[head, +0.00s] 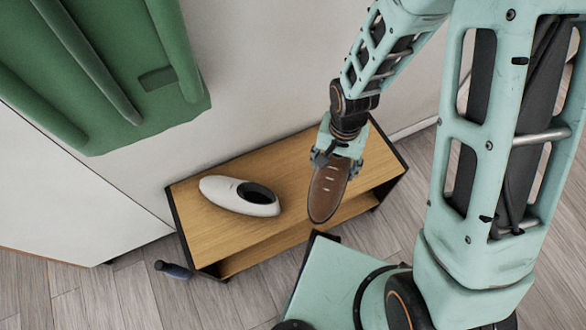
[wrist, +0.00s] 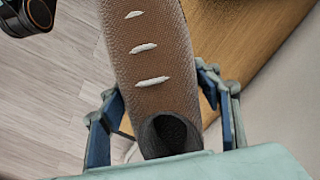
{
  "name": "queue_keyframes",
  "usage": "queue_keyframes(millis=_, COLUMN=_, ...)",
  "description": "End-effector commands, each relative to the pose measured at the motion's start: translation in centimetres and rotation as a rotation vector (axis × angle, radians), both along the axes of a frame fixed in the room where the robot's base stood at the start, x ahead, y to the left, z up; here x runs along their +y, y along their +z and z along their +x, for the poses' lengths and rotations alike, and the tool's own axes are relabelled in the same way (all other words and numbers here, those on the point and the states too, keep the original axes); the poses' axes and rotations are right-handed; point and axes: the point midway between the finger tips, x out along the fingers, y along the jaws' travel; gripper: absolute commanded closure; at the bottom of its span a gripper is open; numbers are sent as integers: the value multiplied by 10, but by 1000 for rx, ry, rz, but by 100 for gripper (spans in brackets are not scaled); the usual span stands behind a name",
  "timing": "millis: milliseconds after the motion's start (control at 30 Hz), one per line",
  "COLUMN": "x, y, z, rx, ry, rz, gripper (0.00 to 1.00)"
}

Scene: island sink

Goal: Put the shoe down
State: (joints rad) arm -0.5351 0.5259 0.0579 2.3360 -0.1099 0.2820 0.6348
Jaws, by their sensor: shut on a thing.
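A brown shoe (head: 327,191) with pale lace bars hangs from my gripper (head: 338,158) in the head view, toe pointing down toward the front. In the wrist view the shoe (wrist: 150,60) runs up from between the fingers of my gripper (wrist: 165,115), its dark opening nearest the palm. The fingers lie on both sides of the shoe near its heel. The shoe appears at the front edge of a wooden bench (head: 213,228); whether it touches the bench cannot be told.
A dark bottle-like object (head: 172,269) lies on the floor at left. A green padded item (head: 110,60) hangs above. The bench's lower shelf looks bare where visible.

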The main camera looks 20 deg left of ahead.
Motion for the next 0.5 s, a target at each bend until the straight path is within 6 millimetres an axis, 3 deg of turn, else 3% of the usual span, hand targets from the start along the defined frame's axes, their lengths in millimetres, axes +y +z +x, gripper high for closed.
queue_keyframes(millis=167, x=4, y=-14, z=21, rx=-1, ry=-3, rz=1, gripper=75)
queue_keyframes(millis=400, x=12, y=-41, z=80, rx=-1, ry=-1, rz=2, gripper=75)
queue_keyframes(millis=500, x=14, y=-59, z=96, rx=3, ry=0, rz=0, gripper=75)
